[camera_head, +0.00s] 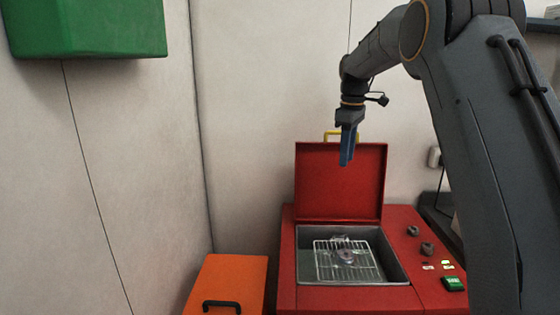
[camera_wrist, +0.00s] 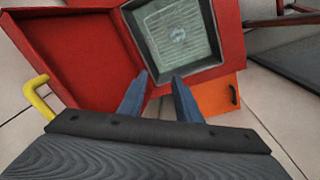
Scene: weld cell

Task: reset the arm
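My gripper (camera_head: 347,150) hangs from my arm above the raised lid of a red box-shaped machine, fingers pointing down. In the wrist view its two blue fingers (camera_wrist: 160,98) stand apart with nothing between them, so it is open and empty. The red machine (camera_head: 288,285) has its lid (camera_head: 340,182) up, with a yellow handle (camera_head: 328,134) on the lid's top edge. The wrist view shows the basin (camera_wrist: 182,35) beyond the fingers.
An orange box (camera_head: 232,275) with a black handle (camera_head: 221,305) stands left of the machine. A green box (camera_head: 90,28) is on the wall at upper left. Dark knobs (camera_head: 427,249) and a green button (camera_head: 453,284) are on the machine's right side. Space left of my gripper is clear.

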